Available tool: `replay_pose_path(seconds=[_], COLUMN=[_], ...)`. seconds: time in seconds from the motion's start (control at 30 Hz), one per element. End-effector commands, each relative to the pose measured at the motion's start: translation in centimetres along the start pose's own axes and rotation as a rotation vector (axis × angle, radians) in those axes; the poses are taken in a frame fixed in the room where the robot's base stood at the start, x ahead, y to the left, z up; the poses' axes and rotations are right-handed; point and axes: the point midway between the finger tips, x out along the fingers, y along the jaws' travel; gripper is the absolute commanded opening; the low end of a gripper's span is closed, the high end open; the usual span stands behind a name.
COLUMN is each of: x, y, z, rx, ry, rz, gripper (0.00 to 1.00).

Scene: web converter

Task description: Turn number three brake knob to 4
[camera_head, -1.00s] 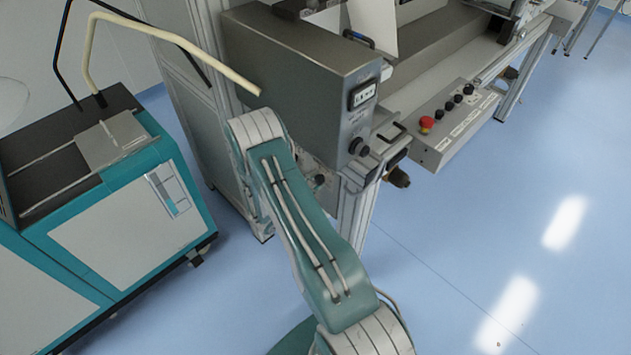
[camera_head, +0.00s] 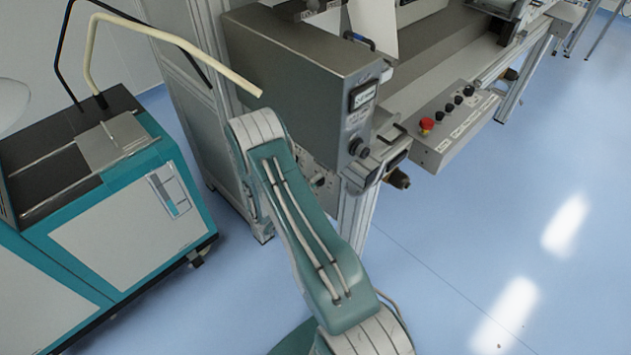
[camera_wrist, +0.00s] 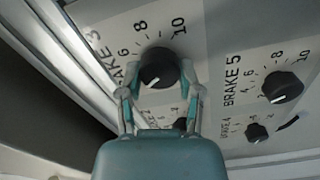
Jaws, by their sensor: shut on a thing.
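The brake 3 knob (camera_wrist: 157,67) is a round black dial on a light panel in the wrist view, beside the "BRAKE 3" label. Its scale shows 6, 8 and 10; the 4 is not readable, perhaps behind the left finger. A white pointer mark on the knob faces lower left, below the 6. My gripper (camera_wrist: 160,75) has one finger on each side of the knob and is shut on it. In the head view my arm reaches toward the machine, and my gripper and the knob are hidden.
The brake 5 knob (camera_wrist: 283,85) is right of the gripper, with a smaller knob (camera_wrist: 257,132) below it. In the head view a grey machine box (camera_head: 300,65) stands beyond my arm. A teal cabinet (camera_head: 120,230) is at left. Blue floor is clear at right.

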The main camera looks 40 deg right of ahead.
Motion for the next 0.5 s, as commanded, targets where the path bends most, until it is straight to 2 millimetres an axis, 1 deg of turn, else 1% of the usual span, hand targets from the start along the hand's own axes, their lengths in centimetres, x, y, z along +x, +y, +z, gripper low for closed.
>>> replay_pose_path(seconds=[0.03, 0.2, 0.5], x=[-0.03, -0.05, -0.06], y=[-0.29, -0.32, -0.37], z=[0.28, 0.33, 0.41], rx=[0.011, 0.049, 0.061], ry=[-0.003, -0.003, -0.004], rz=[-0.008, -0.009, -0.010], gripper=[0.00, 0.00, 0.00])
